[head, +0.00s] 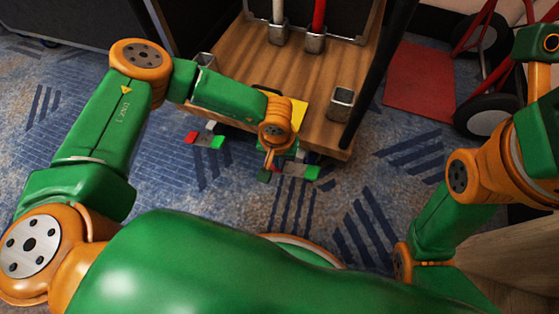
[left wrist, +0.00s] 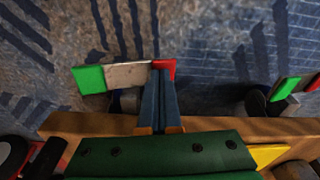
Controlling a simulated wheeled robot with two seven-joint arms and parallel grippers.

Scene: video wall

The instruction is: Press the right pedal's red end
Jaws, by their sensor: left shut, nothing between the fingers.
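The right pedal (head: 295,171) is a grey bar at the front edge of a wooden platform. Its green end (head: 312,172) points right in the head view; its red end is mostly hidden there by my left gripper (head: 265,174). In the left wrist view, its green end (left wrist: 88,79) is at left and its red end (left wrist: 165,67) is by my fingertips (left wrist: 160,73). The shut, empty fingers overlap the red end in that view; I cannot tell whether they touch it. The left pedal (head: 204,140) also has red and green ends. My right gripper is out of view.
The wooden platform (head: 235,65) carries metal sockets with a white and a red pole (head: 318,20), and a yellow patch (head: 298,112). A red hand truck (head: 420,82) stands at right. Patterned carpet (head: 345,190) lies open in front of the platform.

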